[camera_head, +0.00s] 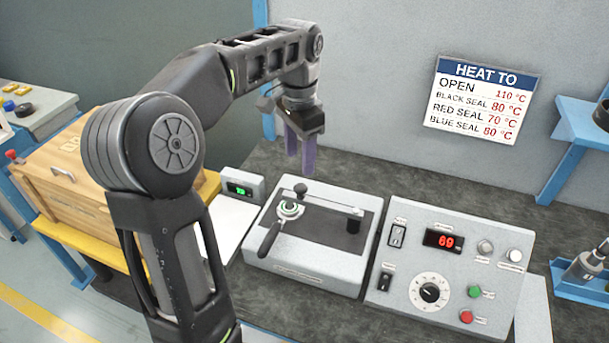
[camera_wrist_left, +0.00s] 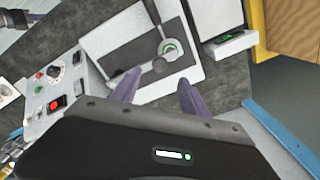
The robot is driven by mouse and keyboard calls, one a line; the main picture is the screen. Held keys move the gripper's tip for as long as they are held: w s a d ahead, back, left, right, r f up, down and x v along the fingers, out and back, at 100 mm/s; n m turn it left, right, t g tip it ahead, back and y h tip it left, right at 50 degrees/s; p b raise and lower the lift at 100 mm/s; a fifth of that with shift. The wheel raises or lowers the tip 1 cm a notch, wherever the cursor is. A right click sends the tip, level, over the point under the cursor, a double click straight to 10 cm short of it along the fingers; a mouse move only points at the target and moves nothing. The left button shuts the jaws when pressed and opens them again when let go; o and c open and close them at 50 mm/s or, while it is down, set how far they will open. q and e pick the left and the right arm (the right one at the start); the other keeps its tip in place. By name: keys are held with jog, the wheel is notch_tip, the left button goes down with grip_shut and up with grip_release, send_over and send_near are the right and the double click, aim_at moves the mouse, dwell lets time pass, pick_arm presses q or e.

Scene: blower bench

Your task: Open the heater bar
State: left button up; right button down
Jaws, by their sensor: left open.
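The heater bar (camera_head: 332,204) is a thin light metal bar lying low across the dark top of a grey sealing box (camera_head: 308,276). A black knob (camera_head: 300,190) stands at its left end, and a black post (camera_head: 353,221) at its right. A ring with a green mark (camera_head: 290,210) and a black lever handle (camera_head: 270,238) sit at the left. My left gripper (camera_head: 299,162) has purple fingers spread apart and empty, pointing down above and behind the knob. In the left wrist view the knob (camera_wrist_left: 160,65) shows between and beyond the open fingertips (camera_wrist_left: 159,77). My right gripper is not in view.
A control panel (camera_head: 449,265) with a red "69" display stands right of the box. A small green display unit (camera_head: 243,187) is at its left. A wooden case (camera_head: 70,190) is farther left. A sign (camera_head: 481,99) on the wall reads "OPEN 110 °C".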

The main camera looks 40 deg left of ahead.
aim_at(300, 186)
pick_arm(q)
jog(key=shift+w+f, duration=0.1)
jog(key=shift+f, duration=0.2)
notch_tip(300, 186, down, 2)
jog(key=shift+b, duration=0.9)
jog(key=shift+f, duration=2.7)
jog(key=shift+c, duration=0.2)
grip_shut()
